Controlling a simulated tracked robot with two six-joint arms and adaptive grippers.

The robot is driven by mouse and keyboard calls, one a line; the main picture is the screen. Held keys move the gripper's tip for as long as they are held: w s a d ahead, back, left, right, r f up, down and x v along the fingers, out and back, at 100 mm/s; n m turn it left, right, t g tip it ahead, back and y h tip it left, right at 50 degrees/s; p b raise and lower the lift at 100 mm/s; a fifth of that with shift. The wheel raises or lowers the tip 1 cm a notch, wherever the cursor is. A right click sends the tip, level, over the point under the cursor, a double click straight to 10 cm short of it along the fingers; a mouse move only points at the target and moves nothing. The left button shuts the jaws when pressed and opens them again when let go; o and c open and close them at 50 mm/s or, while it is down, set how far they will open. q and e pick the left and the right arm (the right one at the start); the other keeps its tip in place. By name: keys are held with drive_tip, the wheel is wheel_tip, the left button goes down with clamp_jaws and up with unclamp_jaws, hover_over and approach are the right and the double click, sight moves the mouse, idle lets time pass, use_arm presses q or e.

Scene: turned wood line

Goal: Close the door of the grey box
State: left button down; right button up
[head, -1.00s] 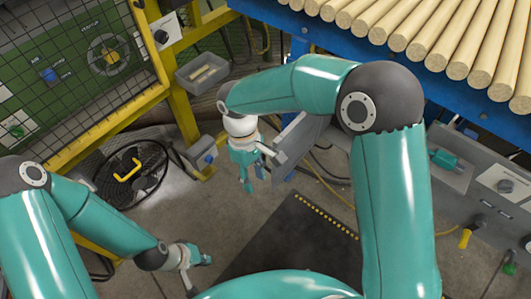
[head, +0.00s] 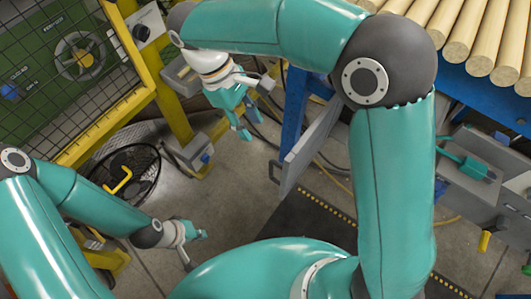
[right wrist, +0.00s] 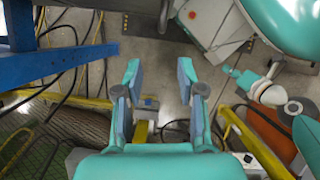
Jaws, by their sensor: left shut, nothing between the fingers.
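My arm hides the hinge side. My right gripper (head: 243,124) is open and empty, left of the door and apart from it; its spread fingers also show in the right wrist view (right wrist: 160,85). My left gripper (head: 196,246) is shut and empty, low at the left, far from the door.
A blue frame (head: 294,105) carries wooden rods (head: 470,40) at the upper right.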

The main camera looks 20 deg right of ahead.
sight(271, 165)
drive_tip(key=x, duration=0.5)
drive_tip(key=b+x, duration=0.1)
drive_tip(key=x, duration=0.4)
drive_tip(key=b+x, duration=0.1)
drive_tip(key=x, duration=0.5)
drive_tip(key=shift+a+f, duration=0.2)
drive_tip(key=shift+a, duration=0.1)
clamp_jaws()
